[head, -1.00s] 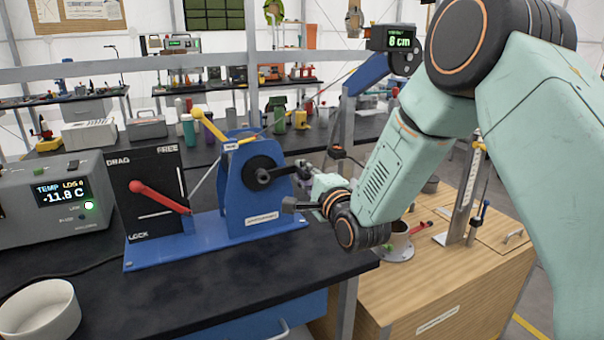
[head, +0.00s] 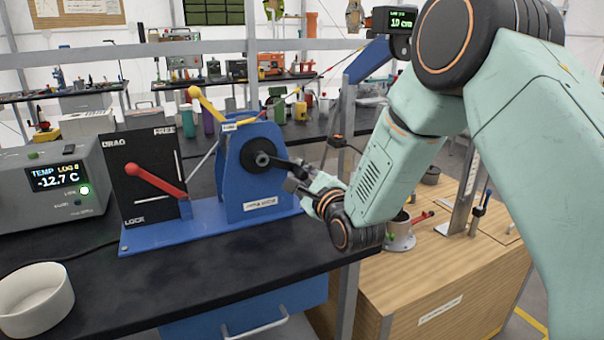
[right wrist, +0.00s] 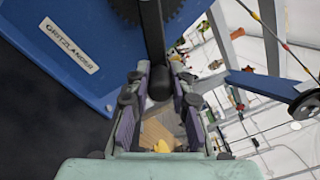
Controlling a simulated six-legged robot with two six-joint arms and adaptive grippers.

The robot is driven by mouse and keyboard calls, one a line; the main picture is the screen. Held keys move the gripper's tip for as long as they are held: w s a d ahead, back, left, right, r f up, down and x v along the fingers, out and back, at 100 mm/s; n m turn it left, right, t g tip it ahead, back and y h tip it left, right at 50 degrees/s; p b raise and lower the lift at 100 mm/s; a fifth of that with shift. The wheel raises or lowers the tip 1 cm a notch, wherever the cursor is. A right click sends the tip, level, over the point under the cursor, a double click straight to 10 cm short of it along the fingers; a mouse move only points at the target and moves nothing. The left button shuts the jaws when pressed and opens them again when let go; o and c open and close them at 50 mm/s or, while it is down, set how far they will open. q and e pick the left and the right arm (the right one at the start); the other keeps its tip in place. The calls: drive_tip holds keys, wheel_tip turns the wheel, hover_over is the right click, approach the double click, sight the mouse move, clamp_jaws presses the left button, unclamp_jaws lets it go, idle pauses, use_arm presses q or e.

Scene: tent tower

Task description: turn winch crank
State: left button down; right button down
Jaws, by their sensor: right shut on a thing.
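The blue winch (head: 235,183) stands on a blue base plate on the black bench. Its black crank arm (head: 284,164) runs from the hub to the right and slightly down. My right gripper (head: 296,180) is at the outer end of the crank and shut on its handle. In the right wrist view the dark crank handle (right wrist: 160,82) sits between the fingers of the gripper (right wrist: 160,92). A red-knobbed lever (head: 157,181) on the drag panel (head: 135,200) slants down to the right. A yellow-tipped lever (head: 207,106) rises beside the winch. The left gripper is not in view.
A temperature box (head: 60,185) reading -12.7 C stands left of the winch. A white bowl (head: 35,299) is at the front left. A display (head: 401,19) reads 10 cm. A wooden cabinet (head: 430,285) is at right.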

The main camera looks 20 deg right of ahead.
drive_tip(key=c, duration=1.2)
unclamp_jaws()
drive_tip(key=shift+o, duration=0.2)
drive_tip(key=s, duration=1.2)
drive_tip(key=shift+d, duration=0.15)
drive_tip(key=shift+f, duration=0.1)
